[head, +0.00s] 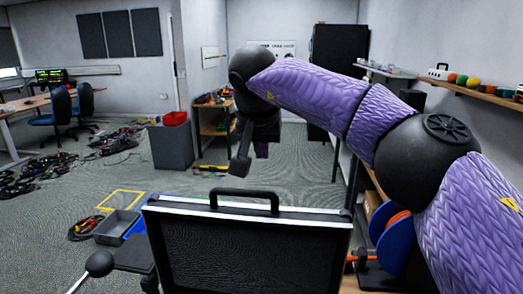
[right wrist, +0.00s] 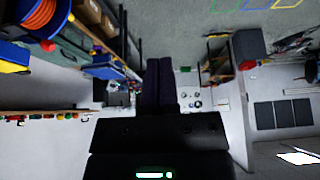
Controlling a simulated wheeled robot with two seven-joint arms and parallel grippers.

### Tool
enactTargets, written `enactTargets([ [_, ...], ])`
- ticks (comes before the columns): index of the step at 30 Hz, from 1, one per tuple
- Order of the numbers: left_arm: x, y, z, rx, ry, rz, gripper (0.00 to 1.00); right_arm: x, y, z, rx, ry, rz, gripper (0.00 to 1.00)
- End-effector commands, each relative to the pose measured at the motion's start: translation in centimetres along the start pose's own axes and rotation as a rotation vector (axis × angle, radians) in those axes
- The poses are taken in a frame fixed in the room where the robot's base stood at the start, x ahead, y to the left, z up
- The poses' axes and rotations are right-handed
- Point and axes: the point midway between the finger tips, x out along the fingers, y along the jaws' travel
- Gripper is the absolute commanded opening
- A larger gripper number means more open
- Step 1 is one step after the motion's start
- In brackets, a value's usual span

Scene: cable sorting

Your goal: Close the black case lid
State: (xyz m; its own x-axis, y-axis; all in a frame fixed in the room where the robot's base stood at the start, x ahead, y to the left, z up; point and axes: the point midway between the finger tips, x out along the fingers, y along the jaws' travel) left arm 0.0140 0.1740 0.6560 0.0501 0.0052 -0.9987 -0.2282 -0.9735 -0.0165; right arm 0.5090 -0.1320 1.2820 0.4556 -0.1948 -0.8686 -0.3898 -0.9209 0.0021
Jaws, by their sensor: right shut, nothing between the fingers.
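The black case lid (head: 250,245) stands upright at the bottom middle of the head view, with a pale metal rim and a black handle (head: 244,198) on its top edge. The rest of the case is cut off below the picture. My right gripper (head: 262,152) hangs beyond the lid and above its top edge, apart from it in the picture. Its fingers also show in the right wrist view (right wrist: 160,65), side by side, shut and empty. The lid does not show in the right wrist view.
A grey bin (head: 117,226) stands left of the lid, near a yellow floor outline (head: 121,199). A blue cable reel (head: 391,240) is close on the right, below my right arm. A shelf (head: 470,89) runs along the right wall. Open floor lies beyond the lid.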

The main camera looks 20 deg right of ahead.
Motion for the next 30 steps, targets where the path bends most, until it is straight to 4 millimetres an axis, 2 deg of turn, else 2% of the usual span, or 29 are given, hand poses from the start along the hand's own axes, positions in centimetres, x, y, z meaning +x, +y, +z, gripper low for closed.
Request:
enactTargets([
  [3, 0.3, -0.3, 0.2, 0.001, -0.004, -0.004, 0.59, 2.8, -0.1, 0.2, 0.000, -0.004, 0.001, 0.00],
  [9, 0.7, -0.9, 0.3, 0.005, -0.006, -0.014, 0.59, 6.7, -0.1, 0.4, -0.003, -0.002, -0.003, 0.00],
  [12, 1.7, -1.0, 0.3, 0.004, -0.005, -0.016, 0.59, 6.2, -0.1, 1.7, -0.005, -0.001, -0.005, 0.00],
  [18, 2.3, -0.9, 0.1, 0.004, 0.002, -0.013, 0.59, 5.3, -0.1, 3.5, -0.002, -0.002, -0.004, 0.00],
  [30, 2.3, -0.5, 0.0, 0.004, 0.003, -0.006, 0.59, 5.0, -0.1, 3.9, 0.000, -0.002, -0.004, 0.00],
])
